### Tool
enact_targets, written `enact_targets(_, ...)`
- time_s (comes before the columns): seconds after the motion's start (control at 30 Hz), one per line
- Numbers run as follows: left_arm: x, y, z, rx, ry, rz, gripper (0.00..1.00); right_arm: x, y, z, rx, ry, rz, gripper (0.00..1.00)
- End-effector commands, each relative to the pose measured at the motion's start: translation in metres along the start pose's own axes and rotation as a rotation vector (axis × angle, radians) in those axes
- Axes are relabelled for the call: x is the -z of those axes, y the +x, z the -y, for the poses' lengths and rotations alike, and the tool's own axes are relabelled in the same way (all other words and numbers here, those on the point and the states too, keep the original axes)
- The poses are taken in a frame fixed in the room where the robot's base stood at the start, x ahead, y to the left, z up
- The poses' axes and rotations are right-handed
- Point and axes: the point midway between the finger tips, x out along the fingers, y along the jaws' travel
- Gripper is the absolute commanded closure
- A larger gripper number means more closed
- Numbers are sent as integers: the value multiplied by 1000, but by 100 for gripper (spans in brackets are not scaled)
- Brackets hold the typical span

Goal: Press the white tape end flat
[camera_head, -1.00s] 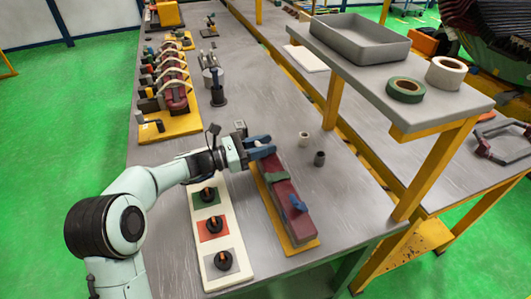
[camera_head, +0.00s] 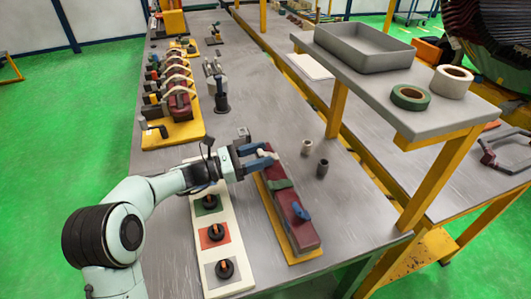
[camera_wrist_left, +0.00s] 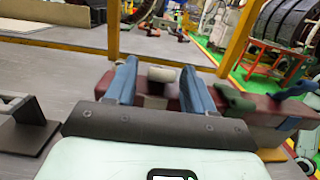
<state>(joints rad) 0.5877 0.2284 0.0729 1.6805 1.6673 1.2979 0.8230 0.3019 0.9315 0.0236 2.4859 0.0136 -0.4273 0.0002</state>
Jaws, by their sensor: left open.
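A dark red bar (camera_head: 288,197) lies on a yellow base (camera_head: 306,256), with a green band (camera_head: 279,184) around it and a blue piece (camera_head: 301,211) near its front end. My left gripper (camera_head: 268,157) is open at the far end of the bar. A small white piece (camera_head: 265,153) shows between its fingers, perhaps the tape end; I cannot tell whether it lies flat. In the left wrist view, the blue fingers (camera_wrist_left: 160,80) stand apart at the bar (camera_wrist_left: 245,104). A pale rounded thing (camera_wrist_left: 163,74) shows between them. My right gripper is out of view.
A white board (camera_head: 228,258) with several black knobs lies left of the bar. A raised shelf holds a grey tray (camera_head: 364,48), a green tape roll (camera_head: 410,97) and a white tape roll (camera_head: 452,81).

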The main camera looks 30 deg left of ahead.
Motion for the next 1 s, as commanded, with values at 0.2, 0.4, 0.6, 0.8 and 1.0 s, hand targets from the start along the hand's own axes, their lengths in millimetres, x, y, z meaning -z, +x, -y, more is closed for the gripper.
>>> enact_targets(0.2, 0, -51, -1, -5, 0, -3, 47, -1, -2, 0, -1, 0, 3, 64)
enact_targets(0.4, 0, -90, 0, -2, -1, -1, 47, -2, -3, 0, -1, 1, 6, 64)
enact_targets(0.6, 0, -111, 0, 0, -2, 0, 47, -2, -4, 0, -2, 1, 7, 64)
enact_targets(0.8, 0, -114, 1, 1, -2, 0, 47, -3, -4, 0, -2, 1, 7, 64)
enact_targets(1.0, 0, -113, 1, 3, -3, -1, 47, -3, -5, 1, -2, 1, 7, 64)
